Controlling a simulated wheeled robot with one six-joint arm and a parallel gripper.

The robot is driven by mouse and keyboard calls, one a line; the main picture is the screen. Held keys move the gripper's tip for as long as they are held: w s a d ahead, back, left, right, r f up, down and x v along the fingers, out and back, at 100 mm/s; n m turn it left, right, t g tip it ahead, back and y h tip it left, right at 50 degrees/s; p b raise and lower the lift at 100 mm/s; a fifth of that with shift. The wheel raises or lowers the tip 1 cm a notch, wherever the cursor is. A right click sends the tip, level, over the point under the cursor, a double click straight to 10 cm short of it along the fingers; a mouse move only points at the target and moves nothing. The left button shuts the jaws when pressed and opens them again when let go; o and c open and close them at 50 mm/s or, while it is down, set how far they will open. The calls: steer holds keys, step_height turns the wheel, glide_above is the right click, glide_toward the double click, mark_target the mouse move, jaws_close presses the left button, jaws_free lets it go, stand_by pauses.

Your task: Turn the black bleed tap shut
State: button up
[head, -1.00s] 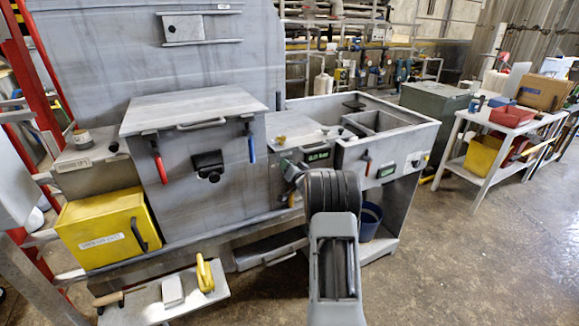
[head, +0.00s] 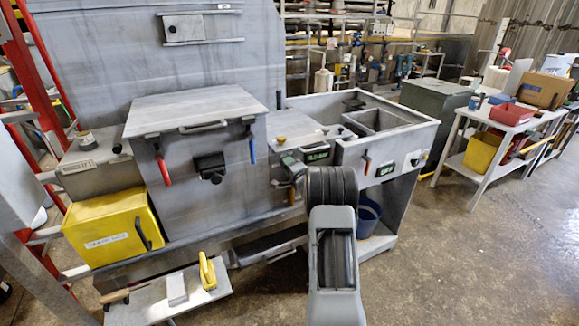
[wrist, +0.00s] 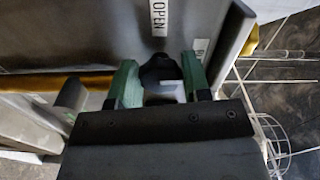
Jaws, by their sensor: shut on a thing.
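The black bleed tap (wrist: 160,72) shows in the wrist view as a dark rounded knob between my fingers. My gripper (wrist: 158,82) has one green finger on each side of it and is shut on it. A white label reading OPEN (wrist: 159,17) is on the grey panel just above the knob. A second label (wrist: 200,47), partly hidden, lies to the right. In the head view my arm covers the tap and most of my gripper, in front of the middle of the machine.
A yellow pipe (wrist: 90,82) runs behind the fingers in the wrist view. The head view shows red (head: 163,170) and blue (head: 252,149) handles, a yellow box (head: 105,228), a shelf (head: 150,302) with small tools, and a blue bucket (head: 369,213).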

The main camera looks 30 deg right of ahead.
steer(key=shift+m, duration=0.5)
steer(key=o, duration=0.9)
steer(key=shift+s, duration=0.1)
steer(key=s, duration=0.4)
steer(key=s+a+b, duration=0.1)
steer(key=s, duration=0.4)
steer(key=s+b, duration=0.1)
steer(key=s, duration=0.3)
steer(key=shift+s+a, duration=0.3)
steer(key=shift+a, duration=0.1)
